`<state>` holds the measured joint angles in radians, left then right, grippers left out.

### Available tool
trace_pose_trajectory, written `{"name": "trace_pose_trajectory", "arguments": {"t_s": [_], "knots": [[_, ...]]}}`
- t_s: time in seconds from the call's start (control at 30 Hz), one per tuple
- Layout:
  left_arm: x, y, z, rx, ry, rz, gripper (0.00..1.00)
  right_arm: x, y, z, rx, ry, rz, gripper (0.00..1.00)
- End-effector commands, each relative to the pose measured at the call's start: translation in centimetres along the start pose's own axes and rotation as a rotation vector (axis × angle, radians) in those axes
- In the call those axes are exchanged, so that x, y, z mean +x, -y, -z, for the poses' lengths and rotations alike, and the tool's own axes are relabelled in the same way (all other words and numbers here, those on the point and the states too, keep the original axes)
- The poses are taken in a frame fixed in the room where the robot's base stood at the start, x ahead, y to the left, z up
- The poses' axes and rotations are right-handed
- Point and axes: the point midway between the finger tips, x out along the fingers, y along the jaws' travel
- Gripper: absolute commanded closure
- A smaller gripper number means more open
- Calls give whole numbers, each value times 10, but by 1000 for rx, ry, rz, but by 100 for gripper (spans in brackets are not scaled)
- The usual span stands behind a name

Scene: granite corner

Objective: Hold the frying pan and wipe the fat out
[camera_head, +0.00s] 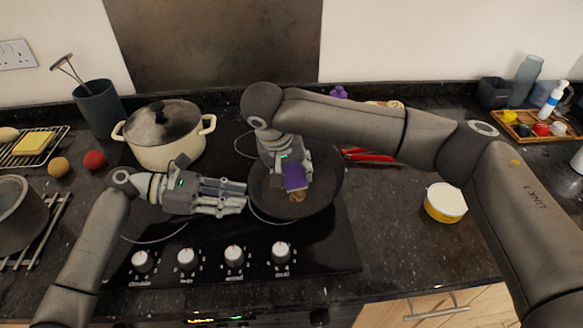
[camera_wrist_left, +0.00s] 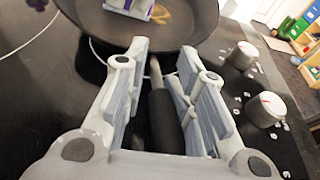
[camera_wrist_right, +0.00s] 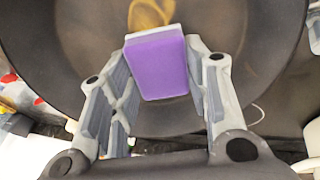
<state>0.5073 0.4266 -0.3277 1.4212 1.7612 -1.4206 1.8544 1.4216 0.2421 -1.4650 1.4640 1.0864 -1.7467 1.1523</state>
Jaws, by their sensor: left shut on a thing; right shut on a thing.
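The dark frying pan (camera_head: 325,195) sits on the black hob; it also shows in the left wrist view (camera_wrist_left: 205,25) and the right wrist view (camera_wrist_right: 225,30). My left gripper (camera_head: 243,200) is shut on the pan's black handle (camera_wrist_left: 165,122), at the pan's left side. My right gripper (camera_head: 297,182) is shut on a purple sponge (camera_wrist_right: 160,68) with a pale layer, over the inside of the pan. The sponge also shows in the head view (camera_head: 295,177). A brownish-yellow fat smear (camera_wrist_right: 150,12) lies on the pan floor beside the sponge. Contact between sponge and pan is unclear.
A cream pot with a lid (camera_head: 165,135) stands behind my left gripper. A yellow-and-white tub (camera_head: 445,202) stands right of the hob. Red-handled utensils (camera_head: 370,156) lie behind the pan. Control knobs (camera_head: 234,256) line the hob front. The counter around the tub is clear.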

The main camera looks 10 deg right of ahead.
Motion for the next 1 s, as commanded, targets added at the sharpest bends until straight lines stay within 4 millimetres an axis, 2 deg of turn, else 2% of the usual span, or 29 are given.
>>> {"name": "trace_pose_trajectory", "arguments": {"t_s": [0.23,0.53,1.0], "knots": [[-1,-2,0,-1,1,-6,88,-1,-10,-22,-1,7,-4,68],[-1,-2,1,-2,-1,-6,88,-2,-6,-28,0,7,-2,68],[0,-1,2,-2,-2,-4,88,1,7,3,2,4,-2,68]]}}
